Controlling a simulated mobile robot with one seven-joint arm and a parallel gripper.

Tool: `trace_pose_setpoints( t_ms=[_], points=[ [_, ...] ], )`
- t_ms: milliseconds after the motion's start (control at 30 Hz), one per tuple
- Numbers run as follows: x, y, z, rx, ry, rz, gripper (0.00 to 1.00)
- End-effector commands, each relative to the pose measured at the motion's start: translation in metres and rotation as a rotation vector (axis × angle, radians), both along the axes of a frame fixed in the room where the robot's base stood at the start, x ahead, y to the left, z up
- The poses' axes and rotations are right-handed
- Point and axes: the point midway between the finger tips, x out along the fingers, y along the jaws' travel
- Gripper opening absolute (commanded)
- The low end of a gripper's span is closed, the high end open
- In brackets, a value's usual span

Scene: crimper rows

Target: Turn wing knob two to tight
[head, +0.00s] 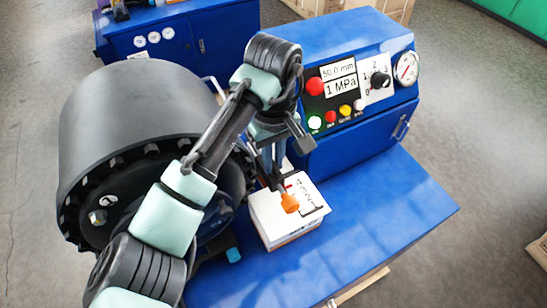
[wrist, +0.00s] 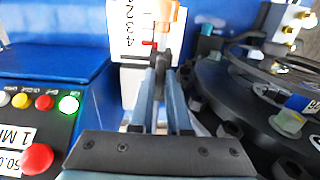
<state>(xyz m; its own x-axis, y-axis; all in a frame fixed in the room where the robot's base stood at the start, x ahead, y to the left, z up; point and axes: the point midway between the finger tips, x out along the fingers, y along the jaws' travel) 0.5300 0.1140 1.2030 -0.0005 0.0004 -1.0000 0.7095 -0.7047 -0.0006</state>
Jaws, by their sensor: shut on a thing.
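An orange knob (head: 290,203) stands at the white box (head: 278,232), beside a printed scale with numbers and a red mark. In the wrist view the fingers (wrist: 161,66) come together at the dark base of the orange piece (wrist: 169,14), which runs off the top edge. The scale (wrist: 132,35) shows there beside the fingertips. The fingertips partly hide the grip. I cannot read a number on the knob itself that marks it as two.
A large black drum (head: 140,140) with bolts stands close on the left. A blue control panel with buttons, a dial (head: 379,80) and a gauge (head: 407,67) rises behind. A small blue piece (head: 234,254) sits left of the box. The blue bench top (head: 390,210) is clear on the right.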

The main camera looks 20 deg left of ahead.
Motion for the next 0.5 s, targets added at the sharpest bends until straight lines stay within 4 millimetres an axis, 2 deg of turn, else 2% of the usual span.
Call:
trace_pose_setpoints(
  t_ms=[267, 500],
  points=[
    [-0.0001, 0.0002, 0.0007, 0.0, 0.0, -0.006, 0.0],
    [-0.0001, -0.0001, 0.0015, -0.001, 0.001, -0.077, 0.0]
  ],
)
